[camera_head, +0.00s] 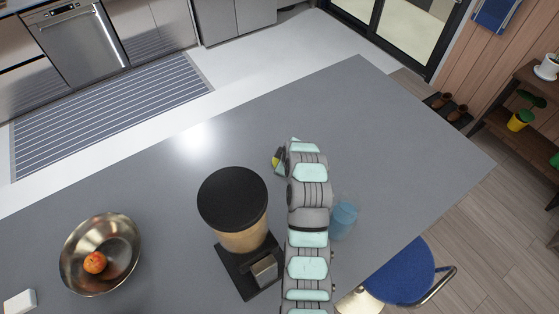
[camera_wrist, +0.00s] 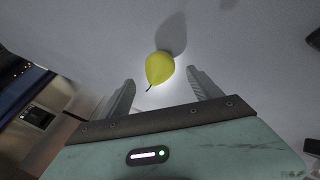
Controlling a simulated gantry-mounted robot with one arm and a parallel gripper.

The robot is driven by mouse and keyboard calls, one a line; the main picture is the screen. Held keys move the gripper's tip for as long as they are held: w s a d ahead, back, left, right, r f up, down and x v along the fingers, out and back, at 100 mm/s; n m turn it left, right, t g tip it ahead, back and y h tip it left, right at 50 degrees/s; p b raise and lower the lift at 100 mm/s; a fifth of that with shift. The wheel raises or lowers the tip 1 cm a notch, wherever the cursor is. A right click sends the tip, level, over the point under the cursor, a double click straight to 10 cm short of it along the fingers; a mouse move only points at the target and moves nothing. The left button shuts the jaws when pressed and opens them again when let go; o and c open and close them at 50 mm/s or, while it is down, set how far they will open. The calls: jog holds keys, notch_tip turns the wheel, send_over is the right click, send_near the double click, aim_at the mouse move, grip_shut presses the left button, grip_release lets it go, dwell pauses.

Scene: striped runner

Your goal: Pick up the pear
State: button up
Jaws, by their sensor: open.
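A yellow-green pear (camera_wrist: 159,67) lies on the grey counter in the wrist view, its stem toward my gripper and its shadow beyond it. My gripper (camera_wrist: 160,86) is open, with one finger to each side of the pear's near end. I cannot tell whether either finger touches it. In the head view my arm covers most of that spot, and only a small bit of yellow (camera_head: 276,161) shows at the arm's far end.
A coffee grinder (camera_head: 238,234) with a black lid stands left of my arm. A blue cup (camera_head: 343,220) stands close to its right. A metal bowl (camera_head: 123,240) with an orange (camera_head: 95,263) is at the left. The counter (camera_head: 400,140) is clear at the far right.

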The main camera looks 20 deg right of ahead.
jog(key=shift+p+x, duration=0.7)
jog(key=shift+x, duration=2.45)
jog(key=shift+c, duration=0.5)
jog(key=c, duration=1.5)
